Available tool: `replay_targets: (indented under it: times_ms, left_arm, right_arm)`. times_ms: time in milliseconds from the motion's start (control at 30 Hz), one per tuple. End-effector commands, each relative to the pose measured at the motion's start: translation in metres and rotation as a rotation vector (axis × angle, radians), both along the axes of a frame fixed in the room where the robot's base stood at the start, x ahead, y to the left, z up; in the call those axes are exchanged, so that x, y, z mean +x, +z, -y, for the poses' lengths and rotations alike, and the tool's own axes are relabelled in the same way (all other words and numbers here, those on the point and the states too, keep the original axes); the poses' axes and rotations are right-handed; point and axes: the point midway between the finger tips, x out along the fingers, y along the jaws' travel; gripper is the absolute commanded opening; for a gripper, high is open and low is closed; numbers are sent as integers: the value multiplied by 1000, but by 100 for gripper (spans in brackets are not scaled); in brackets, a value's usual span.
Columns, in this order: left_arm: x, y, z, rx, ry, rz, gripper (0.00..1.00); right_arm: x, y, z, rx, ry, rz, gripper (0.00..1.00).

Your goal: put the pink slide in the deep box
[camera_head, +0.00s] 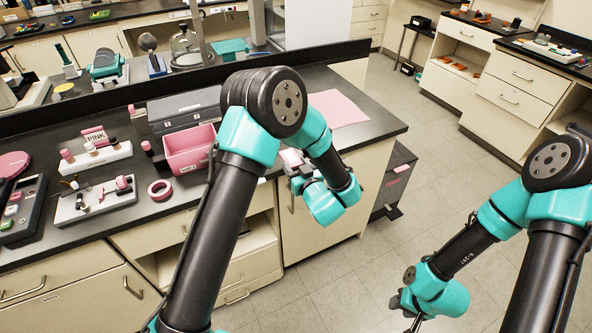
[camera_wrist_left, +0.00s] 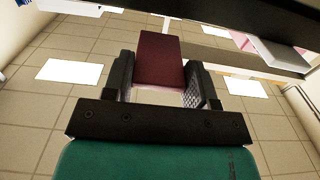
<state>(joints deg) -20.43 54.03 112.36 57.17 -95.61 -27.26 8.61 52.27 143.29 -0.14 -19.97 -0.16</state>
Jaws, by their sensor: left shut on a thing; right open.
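My left gripper (camera_wrist_left: 168,85) is shut on the pink slide (camera_wrist_left: 160,58), which looks dark pink and flat between the two fingers in the left wrist view. In the head view the slide (camera_head: 292,157) shows pale pink at the left gripper (camera_head: 293,170), by the front edge of the counter, right of the pink box. The open pink box (camera_head: 187,166) stands on the counter, apart from the slide; it looks like the deep box. My right gripper (camera_head: 408,312) is low over the floor at the lower right, small and partly hidden by its wrist; it is open.
A grey case (camera_head: 183,107) lies behind the pink box. A pink mat (camera_head: 338,109) lies on the counter's right end. A pink tape ring (camera_head: 160,190), a white rack (camera_head: 95,157) and a small-parts tray (camera_head: 97,200) are left of the box. My left arm crosses the counter's front.

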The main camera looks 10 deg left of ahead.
Motion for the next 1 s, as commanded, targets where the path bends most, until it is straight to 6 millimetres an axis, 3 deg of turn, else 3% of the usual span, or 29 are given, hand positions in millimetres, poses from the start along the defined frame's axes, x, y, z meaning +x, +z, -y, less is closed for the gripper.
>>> replay_targets:
  times_ms: [267, 500, 933, 967, 1000]
  left_arm:
    - [19, -2, -6, -2, 2, 3, 9]
    - [17, -32, -5, 1, 0, -1, 9]
    - [17, -36, -5, 0, 0, 0, 9]
    - [17, -36, -5, 0, 0, 0, 53]
    - [17, -36, -5, -1, 0, 1, 57]
  right_arm:
    - [0, 0, 0, 0, 0, 0, 43]
    - [0, 0, 0, 0, 0, 0, 43]
    - [0, 0, 0, 0, 0, 0, 43]
    - [0, 0, 0, 0, 0, 0, 43]
    - [0, 0, 0, 0, 0, 0, 43]
